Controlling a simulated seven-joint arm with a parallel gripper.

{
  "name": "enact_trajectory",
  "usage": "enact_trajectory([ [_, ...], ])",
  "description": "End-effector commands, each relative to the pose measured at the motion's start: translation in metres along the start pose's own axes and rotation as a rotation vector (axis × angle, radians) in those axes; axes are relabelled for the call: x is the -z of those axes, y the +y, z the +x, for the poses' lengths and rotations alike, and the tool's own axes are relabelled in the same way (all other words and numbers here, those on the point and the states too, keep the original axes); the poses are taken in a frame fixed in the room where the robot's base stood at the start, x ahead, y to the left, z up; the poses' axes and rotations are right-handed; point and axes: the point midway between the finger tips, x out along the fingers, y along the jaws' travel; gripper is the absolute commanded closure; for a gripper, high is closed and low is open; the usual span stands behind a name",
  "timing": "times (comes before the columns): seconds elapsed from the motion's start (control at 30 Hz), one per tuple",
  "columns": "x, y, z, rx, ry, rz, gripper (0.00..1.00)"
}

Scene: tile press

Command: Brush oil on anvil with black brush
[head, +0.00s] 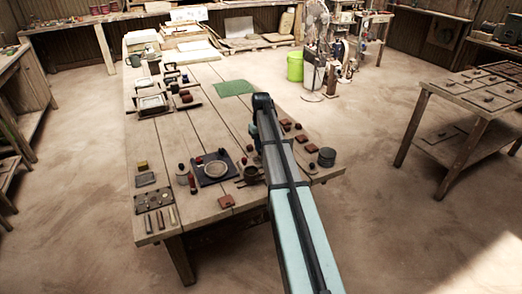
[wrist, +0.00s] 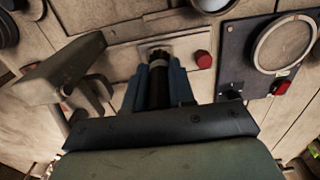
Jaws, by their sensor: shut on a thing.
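My gripper (wrist: 159,82) is shut on the black brush (wrist: 158,78), between its blue fingers in the wrist view. The brush points away from the wrist, its tip over or against a small dark recess in a pale plate (wrist: 125,58); I cannot tell whether it touches. In the head view the arm hides most of my gripper and the brush. I cannot tell for sure which part is the anvil. A dark board with a pale round ring (wrist: 258,55) lies right of the gripper; the head view shows a similar dark board (head: 203,181) on the table.
A red knob (wrist: 203,59) stands just right of the brush tip. A beige, lever-like part (wrist: 65,68) is close on the left. In the head view, small blocks and a grey tin (head: 326,157) lie right of the arm. A green mat (head: 233,88) lies farther back.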

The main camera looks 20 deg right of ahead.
Motion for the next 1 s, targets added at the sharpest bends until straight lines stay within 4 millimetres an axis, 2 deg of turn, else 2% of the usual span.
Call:
enact_trajectory([
  [0.27,0.0,0.0,-0.02,0.0,0.001,0.0,1.0],
  [0.8,0.0,0.0,-0.021,0.0,0.0,0.0,1.0],
  [0.93,0.003,-0.009,-0.021,0.0,0.0,-0.011,1.0],
  [1.0,0.007,-0.021,-0.02,0.0,-0.001,-0.027,1.0],
])
